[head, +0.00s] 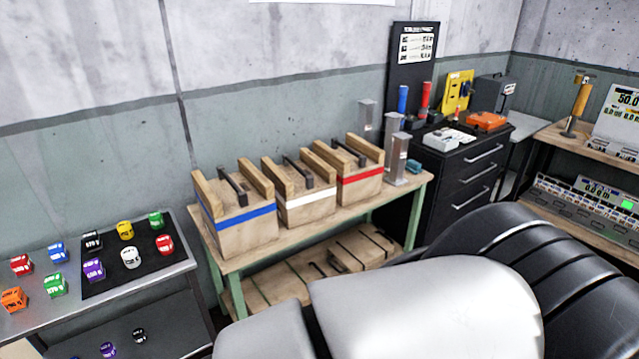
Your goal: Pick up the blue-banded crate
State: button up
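The blue-banded crate (238,238) is a light wooden box with a blue stripe and a dark handle bar on top. It stands upright at the left end of a wooden bench with green legs (222,264). A white-banded crate (305,208) stands just right of it, and a red-banded crate (360,188) stands right of that. Large white and black parts in the foreground look like my own arm. My gripper is not in view.
A metal table (60,325) with several coloured cubes stands at the left. Grey metal posts (397,158) stand on the bench's right end. A black drawer cabinet (470,175) stands behind it. Panels lie on the bench's lower shelf (275,290). A shelf with displays is at right.

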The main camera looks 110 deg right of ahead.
aim_at(238, 210)
jog(key=z, duration=3.55)
